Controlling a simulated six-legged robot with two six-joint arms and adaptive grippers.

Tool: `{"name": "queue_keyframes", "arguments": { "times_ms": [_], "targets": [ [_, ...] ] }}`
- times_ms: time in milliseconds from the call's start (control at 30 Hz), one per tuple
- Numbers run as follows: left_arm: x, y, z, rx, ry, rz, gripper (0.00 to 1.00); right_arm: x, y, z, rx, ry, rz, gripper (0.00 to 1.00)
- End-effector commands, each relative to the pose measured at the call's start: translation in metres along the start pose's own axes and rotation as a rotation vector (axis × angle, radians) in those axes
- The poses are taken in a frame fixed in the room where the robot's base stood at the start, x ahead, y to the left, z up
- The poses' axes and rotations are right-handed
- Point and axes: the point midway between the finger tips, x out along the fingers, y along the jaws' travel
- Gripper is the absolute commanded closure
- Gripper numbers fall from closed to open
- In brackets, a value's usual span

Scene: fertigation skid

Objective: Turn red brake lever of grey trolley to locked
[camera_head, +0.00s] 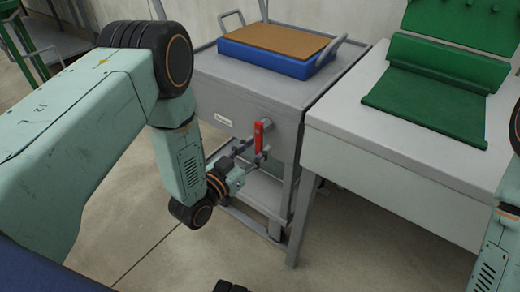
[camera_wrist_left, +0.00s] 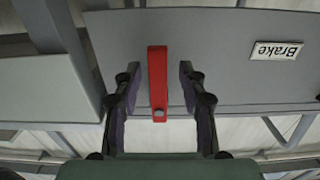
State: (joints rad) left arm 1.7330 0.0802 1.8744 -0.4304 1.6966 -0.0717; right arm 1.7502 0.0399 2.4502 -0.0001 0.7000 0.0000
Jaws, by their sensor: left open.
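The grey trolley (camera_head: 222,98) stands in the middle of the head view. Its red brake lever (camera_head: 259,136) hangs pointing down from a pivot on the front panel. In the left wrist view the red lever (camera_wrist_left: 157,75) lies between the two fingers, with a visible gap on each side. My left gripper (camera_head: 255,150) is open around the lever's lower part, and its fingers also show in the wrist view (camera_wrist_left: 160,90). A white "Brake" label (camera_wrist_left: 276,50) appears upside down there. My right gripper does not show; only part of my right arm is at the right edge.
A blue tray (camera_head: 262,63) with a brown top sits on the trolley. A pale table (camera_head: 400,150) with a green mat (camera_head: 425,105) stands close on the right. A green frame (camera_head: 30,45) is at the back left. Open floor lies in front.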

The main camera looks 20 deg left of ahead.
Motion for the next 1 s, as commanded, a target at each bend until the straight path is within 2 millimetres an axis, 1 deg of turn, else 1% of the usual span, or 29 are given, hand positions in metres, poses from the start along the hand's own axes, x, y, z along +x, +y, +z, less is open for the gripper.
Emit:
{"name": "queue_keyframes", "arguments": {
  "times_ms": [33, 100, 200, 500, 1000],
  "targets": [
    [0.007, 0.001, 0.001, 0.002, 0.002, 0.002, 0.58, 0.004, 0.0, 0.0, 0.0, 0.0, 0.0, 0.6],
    [0.013, 0.002, 0.001, 0.0, 0.001, 0.002, 0.58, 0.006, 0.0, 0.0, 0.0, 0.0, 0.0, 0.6],
    [0.018, 0.003, 0.001, 0.0, -0.001, 0.002, 0.58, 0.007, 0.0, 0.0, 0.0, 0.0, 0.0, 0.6],
    [0.019, 0.004, 0.0, -0.001, -0.002, 0.001, 0.58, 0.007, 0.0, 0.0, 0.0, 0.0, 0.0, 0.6],
    [0.018, 0.004, 0.001, -0.001, -0.003, 0.001, 1.0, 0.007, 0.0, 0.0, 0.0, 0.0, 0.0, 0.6]
  ]
}}
